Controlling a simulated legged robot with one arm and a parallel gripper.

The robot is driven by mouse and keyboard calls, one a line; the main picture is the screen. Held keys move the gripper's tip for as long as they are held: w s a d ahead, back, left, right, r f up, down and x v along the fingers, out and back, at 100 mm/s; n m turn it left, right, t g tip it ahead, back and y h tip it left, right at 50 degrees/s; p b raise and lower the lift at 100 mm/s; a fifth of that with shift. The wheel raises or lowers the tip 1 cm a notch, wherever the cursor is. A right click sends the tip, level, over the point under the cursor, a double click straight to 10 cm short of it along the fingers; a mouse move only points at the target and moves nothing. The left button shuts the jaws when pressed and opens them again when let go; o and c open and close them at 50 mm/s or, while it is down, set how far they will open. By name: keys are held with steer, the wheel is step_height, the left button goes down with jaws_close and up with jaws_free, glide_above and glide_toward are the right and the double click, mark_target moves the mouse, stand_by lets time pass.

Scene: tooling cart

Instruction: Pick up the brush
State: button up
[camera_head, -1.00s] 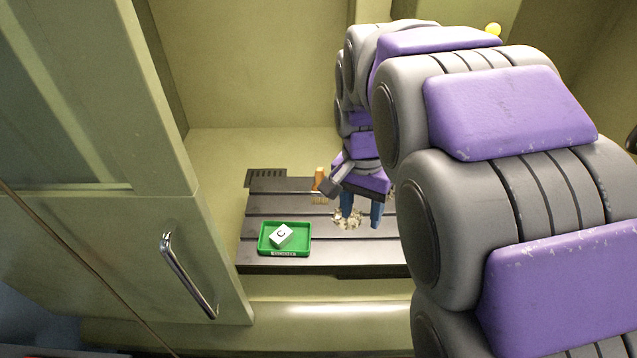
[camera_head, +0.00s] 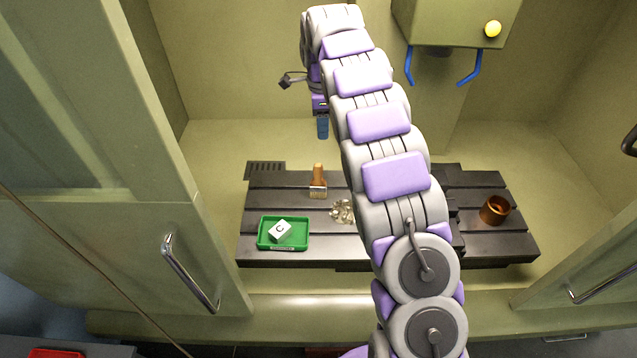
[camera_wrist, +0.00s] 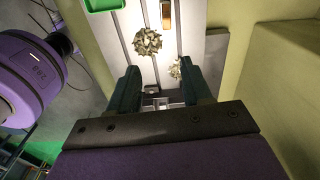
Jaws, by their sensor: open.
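The brush (camera_head: 318,181) has an orange-brown wooden handle and pale bristles. It lies on the dark slotted bed (camera_head: 282,208), with its handle toward the back wall and its bristles toward the front. My gripper (camera_head: 322,126) is raised above and behind the brush in the head view, apart from it; only a blue finger shows there. In the wrist view my gripper (camera_wrist: 160,86) has its two dark green-blue fingers spread, with nothing between them. An orange-brown piece at the top edge of the wrist view (camera_wrist: 167,14) looks like part of the brush; the rest is cut off.
A pile of shavings (camera_head: 342,211) lies just right of the brush. A copper-brown cup (camera_head: 494,210) stands at the bed's right. A box with blue prongs (camera_head: 457,24) hangs at the back.

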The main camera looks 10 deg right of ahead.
mark_target(318, 165)
steer(key=shift+m, duration=0.6)
steer(key=f, duration=0.4)
steer(key=w+f, duration=0.1)
steer(key=f, duration=0.4)
steer(key=w+f+b, duration=0.1)
steer(key=f, duration=0.3)
steer(key=shift+w+a+f, duration=0.15)
steer(key=shift+a+f, duration=0.15)
steer(key=shift+s+a+f+b, duration=0.1)
steer(key=shift+s+f+b, duration=0.1)
steer(key=shift+f, duration=1.1)
steer(key=shift+s+f+b, duration=0.1)
steer(key=shift+f+b, duration=0.1)
steer(key=shift+f, duration=1.1)
jaws_close()
